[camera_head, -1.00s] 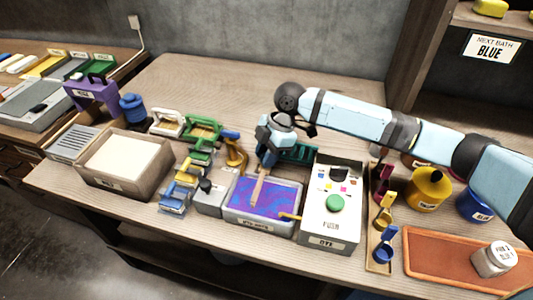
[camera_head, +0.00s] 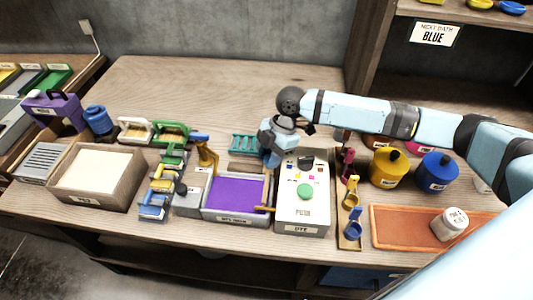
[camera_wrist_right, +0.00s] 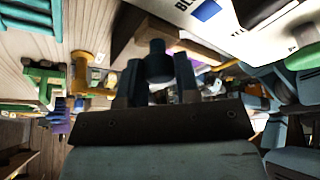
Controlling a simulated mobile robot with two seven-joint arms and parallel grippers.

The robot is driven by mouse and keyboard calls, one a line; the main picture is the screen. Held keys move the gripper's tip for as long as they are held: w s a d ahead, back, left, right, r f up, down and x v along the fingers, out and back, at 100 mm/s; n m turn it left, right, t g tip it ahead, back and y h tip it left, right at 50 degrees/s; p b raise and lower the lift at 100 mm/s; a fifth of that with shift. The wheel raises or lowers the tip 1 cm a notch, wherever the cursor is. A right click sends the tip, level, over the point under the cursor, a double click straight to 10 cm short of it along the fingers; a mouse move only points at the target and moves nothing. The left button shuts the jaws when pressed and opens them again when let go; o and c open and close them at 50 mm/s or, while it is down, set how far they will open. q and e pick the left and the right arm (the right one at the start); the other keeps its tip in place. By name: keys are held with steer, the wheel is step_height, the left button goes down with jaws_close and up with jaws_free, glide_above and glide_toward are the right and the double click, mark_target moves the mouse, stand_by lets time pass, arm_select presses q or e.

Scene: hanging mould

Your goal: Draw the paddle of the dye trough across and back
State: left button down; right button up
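The dye trough (camera_head: 208,212) is a grey tray of even purple liquid at the front middle of the bench. Its light wooden paddle (camera_head: 266,188) is at the right end of the trough, partly hidden by my gripper. My right gripper (camera_head: 271,160) is above that end, beside the white box. In the right wrist view, my gripper's fingers (camera_wrist_right: 158,80) close around a dark round grip (camera_wrist_right: 157,60), which seems to be the paddle's handle. My left gripper is not in view.
The white dye box (camera_head: 303,215) stands close right of the trough. A grey press (camera_head: 188,198) and a mustard-coloured stand (camera_head: 206,155) are to its left. Dye pots (camera_head: 388,167) stand farther right.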

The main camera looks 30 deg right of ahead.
steer(key=o, duration=0.3)
steer(key=shift+s+d, duration=0.15)
steer(key=shift+d, duration=0.05)
steer(key=shift+o, duration=0.4)
steer(key=s+v, duration=0.1)
steer(key=v, duration=1.2)
steer(key=shift+w+r, duration=0.4)
steer(key=shift+w, duration=0.1)
steer(key=shift+s+d+f, duration=0.1)
